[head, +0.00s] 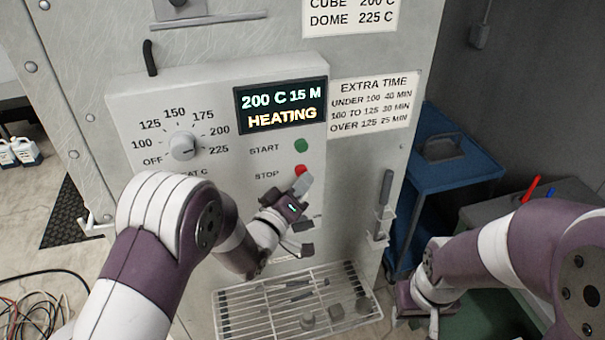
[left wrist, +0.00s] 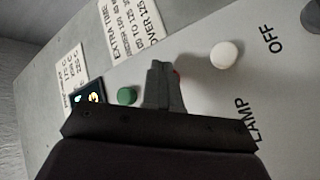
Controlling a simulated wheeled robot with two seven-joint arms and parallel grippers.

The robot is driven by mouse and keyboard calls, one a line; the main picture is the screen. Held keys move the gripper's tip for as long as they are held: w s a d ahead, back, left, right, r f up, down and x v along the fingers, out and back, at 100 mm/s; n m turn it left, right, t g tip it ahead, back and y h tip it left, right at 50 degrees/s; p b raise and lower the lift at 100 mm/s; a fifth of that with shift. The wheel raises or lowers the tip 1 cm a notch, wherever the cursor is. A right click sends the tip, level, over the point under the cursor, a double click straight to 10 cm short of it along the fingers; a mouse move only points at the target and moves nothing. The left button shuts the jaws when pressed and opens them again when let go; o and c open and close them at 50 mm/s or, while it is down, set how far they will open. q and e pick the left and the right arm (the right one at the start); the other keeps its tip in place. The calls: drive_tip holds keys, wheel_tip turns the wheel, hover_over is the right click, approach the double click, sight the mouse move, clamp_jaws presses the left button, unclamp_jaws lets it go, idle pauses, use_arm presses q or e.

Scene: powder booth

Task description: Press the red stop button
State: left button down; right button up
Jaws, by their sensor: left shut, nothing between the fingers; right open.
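The red stop button (head: 300,170) is on the oven's control panel, right of the word STOP and below the green start button (head: 302,146). My left gripper (head: 302,184) is shut and empty, with its fingertips at the lower edge of the red button in the head view. In the left wrist view the shut fingers (left wrist: 163,82) hide nearly all of the red button; only a sliver of red (left wrist: 177,72) shows beside the tips. I cannot tell whether they touch it. My right gripper (head: 420,308) is low at the right, away from the panel.
The display (head: 281,105) reads 200 C 15 M, HEATING. A temperature dial (head: 184,147) is at the panel's left. A white lamp button (left wrist: 224,55) shows in the left wrist view. A wire rack (head: 232,322) with small parts is below. A blue cart (head: 450,172) stands right.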

use_arm(q)
drive_tip(key=shift+w, duration=0.1)
idle(0.5)
drive_tip(key=shift+s+d, duration=0.25)
drive_tip(key=shift+s, duration=0.6)
drive_tip(key=s, duration=0.1)
drive_tip(key=s+d, duration=0.1)
drive_tip(key=s, duration=0.2)
drive_tip(key=shift+s+d, duration=0.25)
drive_tip(key=shift+s, duration=0.1)
